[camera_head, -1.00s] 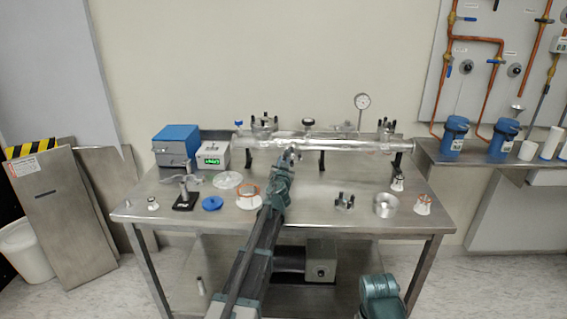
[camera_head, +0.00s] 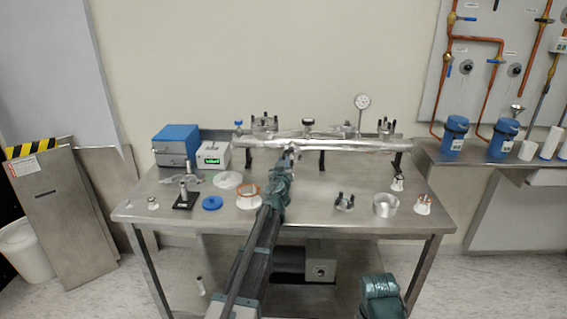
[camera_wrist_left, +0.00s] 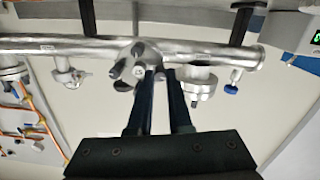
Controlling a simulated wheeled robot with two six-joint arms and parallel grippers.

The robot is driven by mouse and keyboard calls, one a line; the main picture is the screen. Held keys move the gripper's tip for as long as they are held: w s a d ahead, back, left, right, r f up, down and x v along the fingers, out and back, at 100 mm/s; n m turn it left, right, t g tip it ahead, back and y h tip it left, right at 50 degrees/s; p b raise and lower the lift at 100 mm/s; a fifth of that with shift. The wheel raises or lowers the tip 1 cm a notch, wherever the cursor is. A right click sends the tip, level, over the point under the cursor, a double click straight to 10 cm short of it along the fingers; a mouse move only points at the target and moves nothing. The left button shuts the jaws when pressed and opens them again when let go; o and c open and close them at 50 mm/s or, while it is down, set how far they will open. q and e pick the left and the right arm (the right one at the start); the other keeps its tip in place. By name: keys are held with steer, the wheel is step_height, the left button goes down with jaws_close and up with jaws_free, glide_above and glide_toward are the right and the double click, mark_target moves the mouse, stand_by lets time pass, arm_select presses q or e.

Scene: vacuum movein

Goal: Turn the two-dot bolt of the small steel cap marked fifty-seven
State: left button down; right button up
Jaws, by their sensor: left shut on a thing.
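A long steel pipe (camera_head: 345,145) runs along the back of the steel table; in the left wrist view (camera_wrist_left: 210,51) it crosses the top. On its near side, a small steel cap (camera_wrist_left: 138,72) with several dark bolts around its rim faces my left gripper. My left gripper (camera_head: 291,150) reaches up to the middle of the pipe. In the left wrist view its fingertips (camera_wrist_left: 160,74) are at the cap's rim, shut on what looks like one bolt, mostly hidden between them. No dots or number can be read on the cap. My right gripper is out of view.
The table holds a blue cabinet (camera_head: 177,144), a display box (camera_head: 213,156), a blue ring (camera_head: 212,203), an orange-rimmed white part (camera_head: 248,203), a dark-pronged flange (camera_head: 344,202) and a steel ring (camera_head: 386,205). The pipe carries a round gauge (camera_head: 362,101).

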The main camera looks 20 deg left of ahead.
arm_select(q)
steer(key=shift+a, duration=0.1)
steer(key=c, duration=0.8)
jaws_free()
steer(key=shift+c, duration=0.2)
steer(key=shift+s, duration=0.1)
steer(key=v, duration=1.3)
steer(key=shift+s, duration=0.35)
